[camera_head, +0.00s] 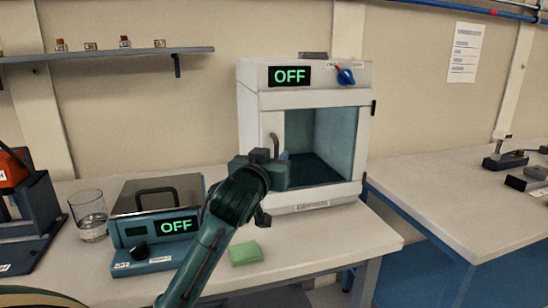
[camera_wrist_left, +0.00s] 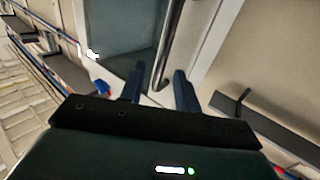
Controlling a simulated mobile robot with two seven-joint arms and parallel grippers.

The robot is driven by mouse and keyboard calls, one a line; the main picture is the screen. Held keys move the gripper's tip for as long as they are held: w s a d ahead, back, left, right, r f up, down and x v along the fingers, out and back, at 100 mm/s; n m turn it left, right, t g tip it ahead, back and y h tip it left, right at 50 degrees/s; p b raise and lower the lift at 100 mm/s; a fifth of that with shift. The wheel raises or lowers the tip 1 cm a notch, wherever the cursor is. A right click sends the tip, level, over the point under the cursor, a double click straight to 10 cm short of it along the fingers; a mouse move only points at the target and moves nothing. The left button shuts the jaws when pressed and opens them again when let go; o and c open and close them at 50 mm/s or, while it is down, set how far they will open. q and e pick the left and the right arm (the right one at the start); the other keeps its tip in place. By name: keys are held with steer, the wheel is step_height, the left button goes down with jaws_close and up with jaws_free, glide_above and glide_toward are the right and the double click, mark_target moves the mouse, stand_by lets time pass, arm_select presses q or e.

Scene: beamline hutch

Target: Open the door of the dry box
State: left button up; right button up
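The dry box (camera_head: 253,125) is a white cabinet on the bench with a green "OFF" display on top. Its door (camera_head: 365,135) has a large window and looks shut, with a dark hinge at the right edge. The upright bar handle (camera_head: 274,143) is on the door's left side; it also shows in the left wrist view (camera_wrist_left: 172,42). My left gripper (camera_head: 284,160) is at the handle's lower part and hides some of it. In the left wrist view its two blue fingers (camera_wrist_left: 159,75) are apart, with the handle's end appearing between them. Contact cannot be told. My right gripper is out of view.
A wall shelf (camera_head: 110,54) is at upper left. A second bench (camera_head: 440,197) stands right, beyond a gap.

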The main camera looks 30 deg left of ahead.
arm_select(q)
steer(key=shift+w+a, duration=0.15)
steer(key=shift+w, duration=0.45)
steer(key=shift+c, duration=0.4)
jaws_close()
